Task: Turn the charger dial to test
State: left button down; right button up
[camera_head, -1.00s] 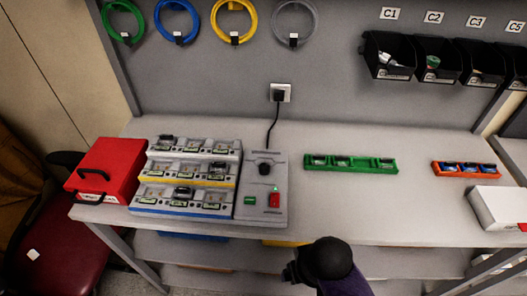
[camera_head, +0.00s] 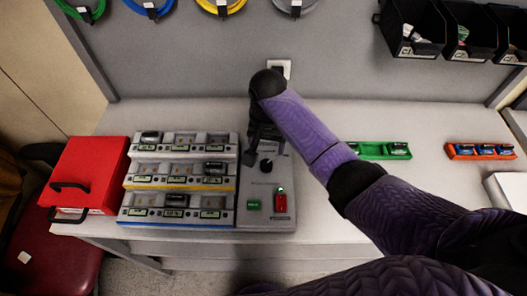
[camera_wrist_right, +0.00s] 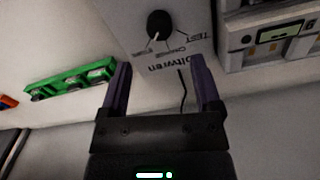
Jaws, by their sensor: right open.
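The charger (camera_head: 280,222) is a grey box on the bench with a black dial (camera_head: 266,165) on its upper part. In the right wrist view the dial (camera_wrist_right: 160,24) is at the top, with printed labels beside it, one reading TEST (camera_wrist_right: 187,37). A white mark on the dial's edge lies apart from the TEST label. My right gripper (camera_head: 263,148) is over the charger's far end, just behind the dial. In the wrist view the jaws (camera_wrist_right: 160,68) are apart and empty, and the dial is beyond their tips, not between them. My left gripper is not in view.
A battery rack (camera_head: 180,180) stands left of the dial, close to my gripper. A red box (camera_head: 92,165) is further left. A green tray (camera_head: 370,150) and an orange tray (camera_head: 480,151) lie to the right. The charger also has a green button (camera_head: 254,204) and a red switch (camera_head: 280,203).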

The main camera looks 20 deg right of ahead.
aim_at(267, 164)
notch_tip(267, 164, down, 6)
jog(key=shift+s+f+b, duration=0.1)
jog(key=shift+f+b, duration=0.1)
jog(key=shift+b, duration=0.85)
jog(key=shift+f, duration=0.5)
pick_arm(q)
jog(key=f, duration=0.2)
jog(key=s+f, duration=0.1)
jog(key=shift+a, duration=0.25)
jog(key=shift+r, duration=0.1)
pick_arm(e)
jog(key=c, duration=1.1)
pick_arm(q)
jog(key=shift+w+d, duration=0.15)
